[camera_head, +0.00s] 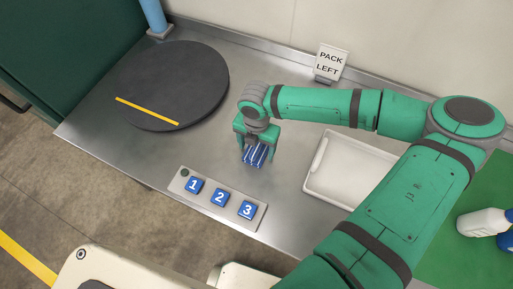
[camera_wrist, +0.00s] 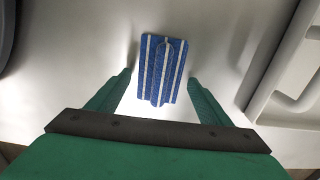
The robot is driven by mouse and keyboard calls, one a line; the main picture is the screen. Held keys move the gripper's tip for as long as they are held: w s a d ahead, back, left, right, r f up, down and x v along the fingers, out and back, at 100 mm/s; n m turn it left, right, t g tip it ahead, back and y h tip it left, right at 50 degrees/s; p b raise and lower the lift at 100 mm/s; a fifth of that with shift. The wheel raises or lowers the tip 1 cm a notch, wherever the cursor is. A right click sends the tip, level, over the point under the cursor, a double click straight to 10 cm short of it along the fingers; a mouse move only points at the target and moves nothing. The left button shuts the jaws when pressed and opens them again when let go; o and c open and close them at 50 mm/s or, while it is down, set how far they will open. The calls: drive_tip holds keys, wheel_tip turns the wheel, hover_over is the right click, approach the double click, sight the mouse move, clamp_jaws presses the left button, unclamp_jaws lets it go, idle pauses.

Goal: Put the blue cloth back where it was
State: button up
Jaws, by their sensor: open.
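The blue cloth (camera_head: 256,155) has white stripes and lies folded on the metal table, between the round dark disc and the white tray. In the wrist view the cloth (camera_wrist: 161,70) lies flat just beyond the fingertips, roughly centred between them. My gripper (camera_head: 257,150) is above the cloth, pointing down. In the wrist view my gripper (camera_wrist: 158,80) is open, with one finger on each side and nothing held. The gripper partly covers the cloth in the head view.
A round dark disc (camera_head: 185,80) with a yellow stripe is at left. A white tray (camera_head: 345,172) is at right. A panel with numbered blue buttons (camera_head: 219,197) lies in front. A "PACK LEFT" sign (camera_head: 331,61) stands at the back. A white bottle (camera_head: 482,222) is on a green surface.

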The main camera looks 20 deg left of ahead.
sight(256, 148)
wheel_tip(256, 148, up, 12)
drive_tip(key=shift+f, duration=0.25)
idle(0.6)
